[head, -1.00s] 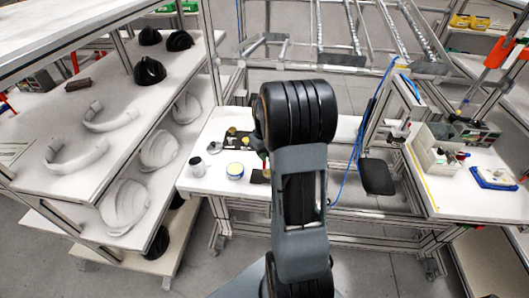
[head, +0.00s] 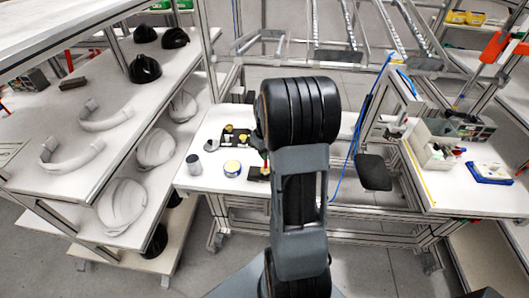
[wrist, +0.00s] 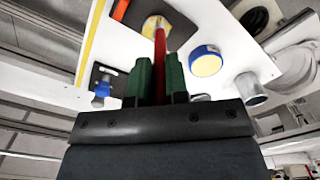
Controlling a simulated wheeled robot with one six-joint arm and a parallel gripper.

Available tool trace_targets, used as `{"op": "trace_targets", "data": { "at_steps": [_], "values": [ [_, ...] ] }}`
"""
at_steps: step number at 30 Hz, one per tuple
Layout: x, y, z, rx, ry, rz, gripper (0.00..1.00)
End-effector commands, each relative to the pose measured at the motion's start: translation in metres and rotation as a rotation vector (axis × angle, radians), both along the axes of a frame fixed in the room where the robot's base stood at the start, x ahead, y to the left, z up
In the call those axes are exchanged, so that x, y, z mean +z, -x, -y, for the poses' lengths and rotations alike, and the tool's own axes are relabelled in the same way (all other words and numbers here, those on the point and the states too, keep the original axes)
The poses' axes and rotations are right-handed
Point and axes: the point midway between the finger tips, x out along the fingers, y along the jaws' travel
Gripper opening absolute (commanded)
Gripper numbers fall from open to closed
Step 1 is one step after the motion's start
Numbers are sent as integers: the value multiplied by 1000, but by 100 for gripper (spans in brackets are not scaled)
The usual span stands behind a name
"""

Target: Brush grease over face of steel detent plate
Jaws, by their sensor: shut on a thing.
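My gripper (wrist: 158,82) has green fingers shut on the red handle of the brush (wrist: 160,48), which points away from me. The brush's far end overlaps a yellowish patch (wrist: 153,24) in the wrist view; I cannot tell whether they touch. A round tin (wrist: 207,62) with a blue rim and yellow contents is right of the brush; it also shows in the head view (head: 232,168). My arm hides most of the gripper in the head view.
A grey cup (head: 193,164) stands left of the tin on the white table (head: 205,182). Shelves with helmet shells (head: 122,205) stand left. A side bench with a grey bin (head: 432,150) stands right.

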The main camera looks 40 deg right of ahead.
Motion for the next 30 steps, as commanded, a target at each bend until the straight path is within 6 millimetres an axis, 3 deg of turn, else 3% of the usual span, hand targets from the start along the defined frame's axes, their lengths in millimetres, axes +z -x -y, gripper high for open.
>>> {"op": "trace_targets", "data": {
  "at_steps": [11,30],
  "values": [
    [6,0,0,0,1,1,0],
    [58,0,0,0,1,1,0]
  ]
}}
